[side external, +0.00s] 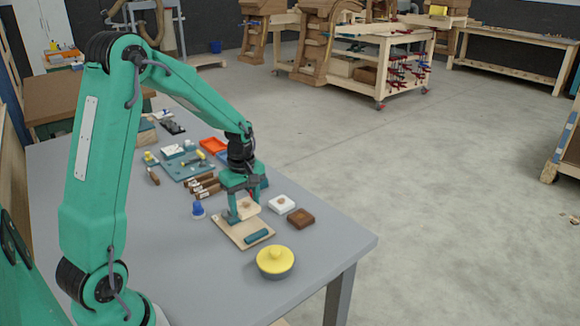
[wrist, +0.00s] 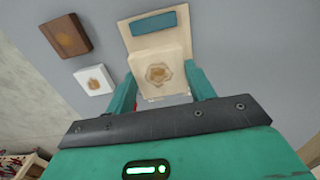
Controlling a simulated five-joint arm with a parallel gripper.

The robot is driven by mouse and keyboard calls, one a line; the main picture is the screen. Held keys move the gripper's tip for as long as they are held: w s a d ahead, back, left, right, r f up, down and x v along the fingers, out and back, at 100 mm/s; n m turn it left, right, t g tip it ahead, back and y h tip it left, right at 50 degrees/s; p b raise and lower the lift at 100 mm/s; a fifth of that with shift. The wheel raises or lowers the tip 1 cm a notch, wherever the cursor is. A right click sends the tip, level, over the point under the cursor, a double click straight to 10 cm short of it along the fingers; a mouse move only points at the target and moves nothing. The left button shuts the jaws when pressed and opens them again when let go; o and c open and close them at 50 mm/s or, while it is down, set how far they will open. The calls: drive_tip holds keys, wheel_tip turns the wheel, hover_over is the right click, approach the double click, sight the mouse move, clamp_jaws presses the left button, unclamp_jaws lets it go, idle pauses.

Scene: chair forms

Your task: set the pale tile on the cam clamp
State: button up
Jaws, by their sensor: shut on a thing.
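The pale tile (side external: 249,209), light wood with a brown patch, sits between the fingers of my gripper (side external: 243,206). In the wrist view the pale tile (wrist: 172,56) fills the gap between the two fingertips of my gripper (wrist: 160,78), which is shut on it. A pale wooden board (side external: 236,237) lies below on the table, with a teal bar (side external: 257,236) on its near part. The teal bar also shows in the wrist view (wrist: 160,23). I cannot tell for sure which part is the cam clamp; the tile and gripper hide the board's far part.
A white tile (side external: 281,204) and a brown block (side external: 300,218) lie right of the board. Brown rods (side external: 205,186) and a blue-topped item (side external: 198,209) are at left. The table's front right corner is clear.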

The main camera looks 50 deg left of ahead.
sight(247, 229)
drive_tip(key=shift+f, duration=2.65)
drive_tip(key=shift+f, duration=0.6)
drive_tip(key=o, duration=1.5)
drive_tip(key=shift+r, duration=0.2)
drive_tip(key=shift+r, duration=2.85)
